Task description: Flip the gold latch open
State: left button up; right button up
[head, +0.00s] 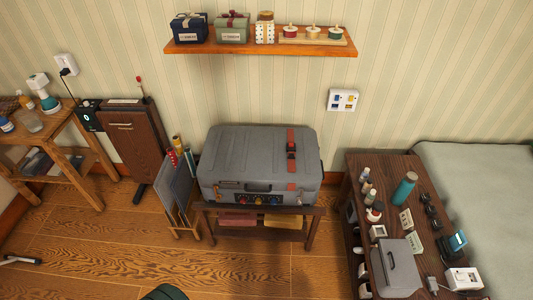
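A closed grey hard case (262,150) lies on a low dark wooden stand (262,209) against the wall. A small gold latch (217,191) sits at the left end of its front face; it is too small to tell its exact position. A red strap with a black buckle (291,150) runs over the lid at the right and down the front. A dark handle (258,187) and several coloured knobs (258,199) are on the front. Neither of my grippers can be made out in the head view.
A dark side table (350,215) crowded with bottles and small devices stands to the right, beside a pale cushioned surface (480,190). A folder rack (178,200) stands close to the case's left. The wooden floor in front (250,265) is mostly clear.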

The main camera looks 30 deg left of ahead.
aim_at(218, 195)
jog(key=u, duration=1.7)
